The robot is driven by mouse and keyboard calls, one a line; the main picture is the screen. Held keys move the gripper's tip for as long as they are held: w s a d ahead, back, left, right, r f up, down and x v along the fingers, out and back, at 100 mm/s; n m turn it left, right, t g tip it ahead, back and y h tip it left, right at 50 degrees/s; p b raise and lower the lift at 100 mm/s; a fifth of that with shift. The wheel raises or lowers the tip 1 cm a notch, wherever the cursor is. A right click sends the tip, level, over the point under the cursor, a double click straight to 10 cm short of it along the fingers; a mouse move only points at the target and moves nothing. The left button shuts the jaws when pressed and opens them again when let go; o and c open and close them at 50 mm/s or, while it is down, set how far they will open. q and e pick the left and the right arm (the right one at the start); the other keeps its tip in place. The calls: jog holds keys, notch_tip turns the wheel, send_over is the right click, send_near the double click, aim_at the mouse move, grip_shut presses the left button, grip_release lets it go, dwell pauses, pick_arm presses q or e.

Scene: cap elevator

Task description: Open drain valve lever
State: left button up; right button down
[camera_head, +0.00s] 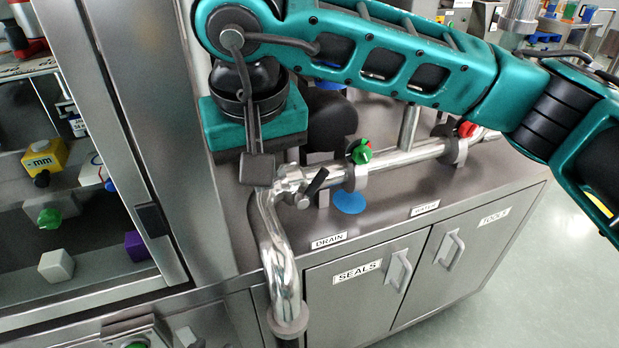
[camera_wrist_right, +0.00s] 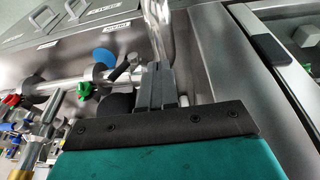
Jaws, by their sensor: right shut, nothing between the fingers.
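The drain valve lever (camera_head: 317,182) is a short black handle on the silver pipe (camera_head: 278,240), above the DRAIN label (camera_head: 328,240). It sticks up at a slant to the right of the pipe bend. In the right wrist view the lever (camera_wrist_right: 121,70) lies just left of my fingers. My right gripper (camera_head: 258,172) is shut and empty beside the pipe bend, left of the lever. Its closed fingers (camera_wrist_right: 154,92) also show in the wrist view, close to the pipe; I cannot tell whether they touch it. My left gripper is not in view.
A green valve knob (camera_head: 361,152) and a red one (camera_head: 467,129) sit farther right along the pipe. A glass-fronted metal cabinet (camera_head: 150,130) stands close on the left. The SEALS door (camera_head: 350,300) is below.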

jog(key=w+d+r+n+t+h, duration=0.1)
jog(key=w+d+r+t+h, duration=0.1)
jog(key=w+r+t, duration=0.1)
jog(key=b, duration=0.1)
send_near(312, 182)
jog(key=a+x, duration=0.1)
jog(key=x, duration=0.4)
jog(key=shift+w+d+f, duration=0.35)
jog(key=shift+d+f, duration=0.05)
jog(key=shift+d, duration=0.2)
jog(key=shift+g, duration=0.3)
